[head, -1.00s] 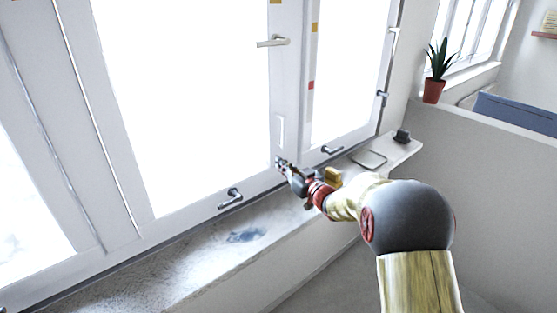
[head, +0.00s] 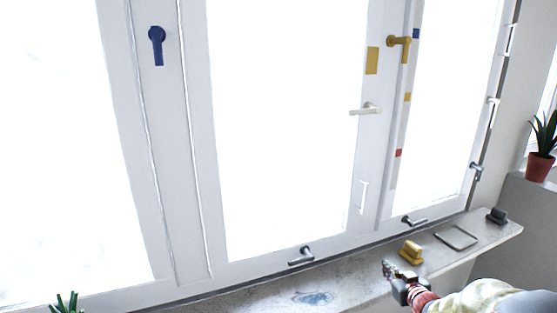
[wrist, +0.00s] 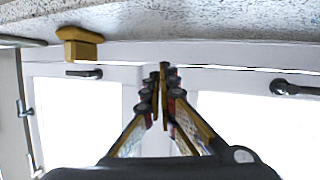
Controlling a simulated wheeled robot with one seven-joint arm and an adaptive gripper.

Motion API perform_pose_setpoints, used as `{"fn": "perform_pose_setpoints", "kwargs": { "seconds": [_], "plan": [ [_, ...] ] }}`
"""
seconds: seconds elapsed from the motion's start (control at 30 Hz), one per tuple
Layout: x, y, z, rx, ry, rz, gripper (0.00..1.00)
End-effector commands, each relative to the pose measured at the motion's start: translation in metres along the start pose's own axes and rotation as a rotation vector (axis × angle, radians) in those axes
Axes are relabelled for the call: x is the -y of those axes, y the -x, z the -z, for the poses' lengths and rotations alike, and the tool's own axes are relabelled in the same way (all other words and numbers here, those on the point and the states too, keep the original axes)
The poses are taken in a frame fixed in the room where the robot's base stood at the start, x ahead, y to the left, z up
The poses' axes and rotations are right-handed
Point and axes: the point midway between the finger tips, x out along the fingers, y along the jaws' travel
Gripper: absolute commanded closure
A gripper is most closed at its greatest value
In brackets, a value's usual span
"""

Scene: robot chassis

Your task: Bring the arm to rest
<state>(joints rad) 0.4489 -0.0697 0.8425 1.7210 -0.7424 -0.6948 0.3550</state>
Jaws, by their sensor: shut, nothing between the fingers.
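My gripper (head: 388,268) is at the lower right in the head view, at the end of my arm, over the front of the window sill (head: 345,290). Its fingers are shut and empty, with the tips together in the wrist view (wrist: 163,72). A yellow block-like object (head: 411,253) stands on the sill just behind and to the right of the gripper. It also shows at the upper left of the wrist view (wrist: 80,42), apart from the fingers. Most of my arm is cut off by the lower right edge of the head view.
Tall windows with dark handles (head: 302,257) and a pale handle (head: 366,109) stand behind the sill. A flat tray (head: 457,237) and a dark object (head: 497,215) are on the sill at right. A potted plant (head: 540,165) stands on a ledge at far right.

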Motion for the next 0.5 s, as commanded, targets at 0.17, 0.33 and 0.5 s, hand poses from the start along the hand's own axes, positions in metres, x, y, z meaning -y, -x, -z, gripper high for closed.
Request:
{"fn": "perform_pose_setpoints", "kwargs": {
  "seconds": [0.17, 0.33, 0.5],
  "plan": [
    [-0.033, 0.045, -0.056, 0.305, -0.016, -0.174, 1.00],
    [-0.024, 0.116, -0.077, 0.563, -0.048, -0.263, 1.00],
    [0.021, 0.206, -0.078, 0.786, -0.102, -0.273, 1.00]
  ]
}}
